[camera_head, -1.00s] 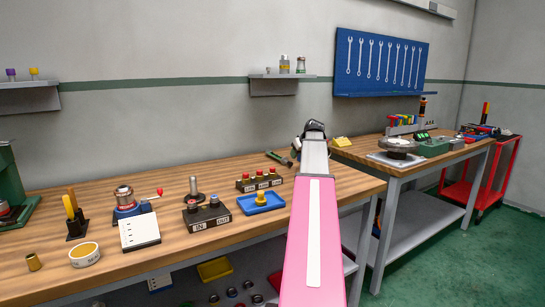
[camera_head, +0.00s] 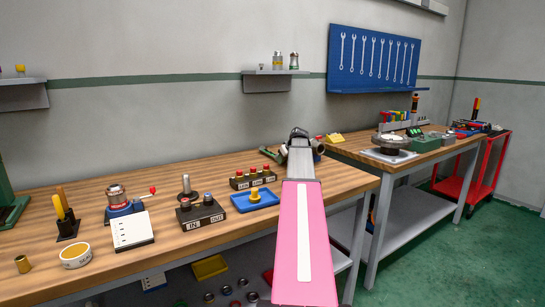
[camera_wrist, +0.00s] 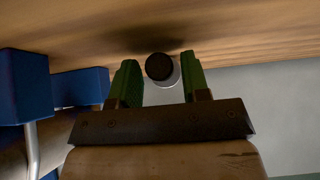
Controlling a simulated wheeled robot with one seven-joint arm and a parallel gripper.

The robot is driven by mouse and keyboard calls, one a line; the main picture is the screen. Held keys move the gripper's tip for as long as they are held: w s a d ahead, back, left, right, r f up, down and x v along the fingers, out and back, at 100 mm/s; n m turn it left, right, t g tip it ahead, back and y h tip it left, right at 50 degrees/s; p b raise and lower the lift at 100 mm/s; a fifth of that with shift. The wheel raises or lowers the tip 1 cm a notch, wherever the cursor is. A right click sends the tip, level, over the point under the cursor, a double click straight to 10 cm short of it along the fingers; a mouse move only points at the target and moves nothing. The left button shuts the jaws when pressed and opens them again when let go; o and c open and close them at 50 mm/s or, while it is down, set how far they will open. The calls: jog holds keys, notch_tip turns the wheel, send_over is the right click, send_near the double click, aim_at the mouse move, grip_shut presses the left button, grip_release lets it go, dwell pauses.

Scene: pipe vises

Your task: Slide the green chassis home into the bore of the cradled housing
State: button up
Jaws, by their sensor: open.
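In the wrist view my gripper (camera_wrist: 158,76) is open, with its two green fingers apart. A dark round end with a pale body behind it (camera_wrist: 160,67) shows between the fingers, closer to the right one. I cannot tell whether it is part of the chassis or whether a finger touches it. In the head view my gripper's tip is hidden behind my arm. A green piece (camera_head: 271,154) lies at the back of the near bench, just left of my arm.
Blue blocks (camera_wrist: 80,86) stand left of my fingers in the wrist view. The near bench (camera_head: 150,260) carries a blue tray (camera_head: 254,200), a button box (camera_head: 201,214) and a white card (camera_head: 131,230). A second bench (camera_head: 350,153) stands to the right.

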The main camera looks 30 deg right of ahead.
jog(key=shift+f, duration=0.1)
jog(key=c, duration=0.7)
